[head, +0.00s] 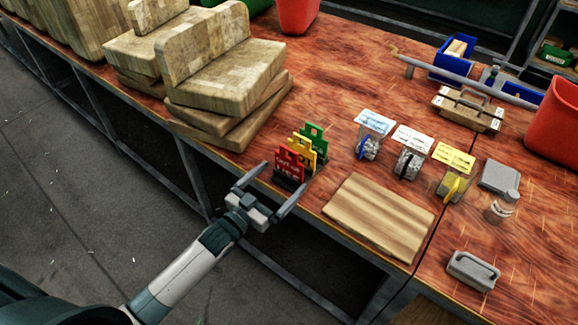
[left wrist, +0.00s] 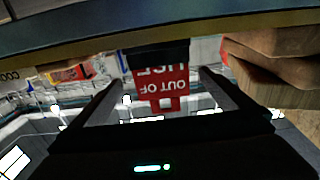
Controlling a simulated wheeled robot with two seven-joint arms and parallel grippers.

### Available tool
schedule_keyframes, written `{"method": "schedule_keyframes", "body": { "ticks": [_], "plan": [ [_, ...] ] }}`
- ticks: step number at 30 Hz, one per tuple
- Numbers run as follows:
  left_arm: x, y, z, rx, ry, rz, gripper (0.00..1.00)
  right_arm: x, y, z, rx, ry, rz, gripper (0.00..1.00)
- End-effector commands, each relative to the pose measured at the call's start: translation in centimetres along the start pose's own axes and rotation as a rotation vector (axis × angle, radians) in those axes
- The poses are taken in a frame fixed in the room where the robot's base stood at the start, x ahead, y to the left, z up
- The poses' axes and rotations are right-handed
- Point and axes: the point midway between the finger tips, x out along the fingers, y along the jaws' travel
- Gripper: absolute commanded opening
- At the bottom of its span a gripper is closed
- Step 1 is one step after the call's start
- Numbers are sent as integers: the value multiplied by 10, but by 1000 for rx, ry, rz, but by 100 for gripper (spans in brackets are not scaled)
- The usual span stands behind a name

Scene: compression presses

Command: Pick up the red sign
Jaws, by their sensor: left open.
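The red sign (head: 288,163) stands upright at the front edge of the wooden table, in a dark base. It is the nearest of a row, with a yellow sign (head: 302,151) and a green sign (head: 315,137) behind it. My left gripper (head: 285,178) is open just in front of the red sign, its fingers pointing toward it. In the left wrist view, the red sign (left wrist: 161,84) appears upside down, with white lettering, between the two spread fingers. I cannot tell whether either finger touches it. My right gripper is not in view.
Stacked wooden blocks (head: 225,85) stand left of the signs. A flat wooden board (head: 378,215) lies to their right. Locks with blue (head: 375,121), white (head: 412,138) and yellow (head: 454,156) tags lie behind the board. A red bin (head: 556,120) stands far right.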

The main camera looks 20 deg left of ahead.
Motion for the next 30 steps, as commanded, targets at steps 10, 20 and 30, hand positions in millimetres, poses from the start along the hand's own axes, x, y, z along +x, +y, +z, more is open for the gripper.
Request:
{"method": "schedule_keyframes", "body": {
  "ticks": [10,20,30],
  "plan": [
    [14,-1,-9,0,1,0,100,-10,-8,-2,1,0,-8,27],
    [49,-2,-13,-1,-1,-1,100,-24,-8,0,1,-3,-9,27],
    [52,-1,-12,0,0,0,100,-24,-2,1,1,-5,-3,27]
  ]
}}
